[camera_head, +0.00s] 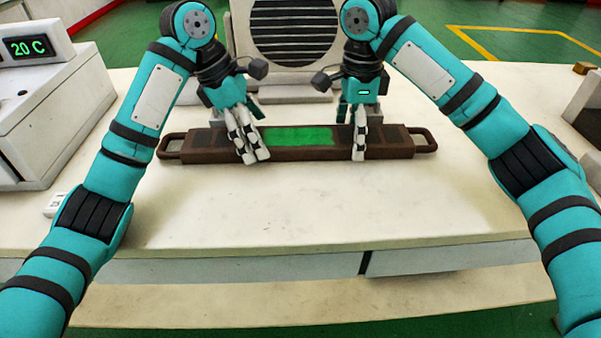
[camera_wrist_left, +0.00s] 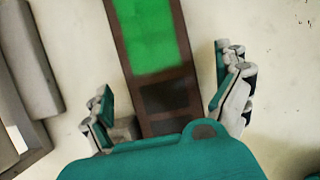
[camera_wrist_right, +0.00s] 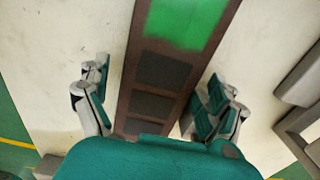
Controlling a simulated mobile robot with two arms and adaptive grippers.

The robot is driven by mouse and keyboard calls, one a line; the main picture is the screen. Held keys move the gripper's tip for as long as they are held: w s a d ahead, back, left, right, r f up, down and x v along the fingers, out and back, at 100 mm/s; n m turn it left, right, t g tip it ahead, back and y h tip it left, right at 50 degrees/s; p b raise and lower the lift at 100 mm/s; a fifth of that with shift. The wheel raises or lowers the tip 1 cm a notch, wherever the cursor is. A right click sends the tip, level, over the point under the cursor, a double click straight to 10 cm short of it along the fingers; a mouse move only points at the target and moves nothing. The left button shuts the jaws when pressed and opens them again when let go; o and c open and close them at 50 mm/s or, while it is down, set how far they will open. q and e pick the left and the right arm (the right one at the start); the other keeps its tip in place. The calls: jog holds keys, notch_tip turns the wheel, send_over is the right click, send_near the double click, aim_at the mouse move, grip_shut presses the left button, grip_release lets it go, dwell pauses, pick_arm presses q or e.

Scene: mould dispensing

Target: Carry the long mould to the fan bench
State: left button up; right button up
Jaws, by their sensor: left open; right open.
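The long mould (camera_head: 289,154) is a dark brown tray with a handle loop at each end and a bright green filling in its middle. It lies flat on the white bench in front of the fan. My left gripper (camera_head: 250,152) is over its left part, open, with its fingers apart on both sides of the mould in the left wrist view (camera_wrist_left: 168,98). My right gripper (camera_head: 359,152) is over its right part, open, with its fingers on both sides of the mould (camera_wrist_right: 160,75) in the right wrist view. Contact with the mould cannot be told.
The fan (camera_head: 295,30) stands on the white bench (camera_head: 300,205) just behind the mould. A grey unit with a "20 C" display (camera_head: 30,47) stands at the left. A grey box (camera_head: 588,105) is at the right edge. The bench front is clear.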

pick_arm(q)
jog(key=shift+s+d+f, duration=0.1)
jog(key=shift+s+f, duration=0.05)
jog(key=shift+f, duration=0.25)
pick_arm(e)
jog(key=shift+w+d, duration=0.1)
jog(key=shift+d, duration=0.1)
pick_arm(q)
jog(key=v, duration=0.8)
pick_arm(e)
jog(key=shift+w+f, duration=0.15)
jog(key=shift+f, duration=0.05)
pick_arm(q)
jog(key=shift+a+r, duration=0.2)
jog(key=shift+r, duration=0.2)
pick_arm(e)
jog(key=shift+r, duration=0.1)
pick_arm(q)
jog(key=shift+d, duration=0.1)
pick_arm(e)
notch_tip(320, 180, up, 7)
jog(key=shift+a+f, duration=0.1)
jog(key=shift+a+r, duration=0.1)
jog(key=shift+r, duration=0.5)
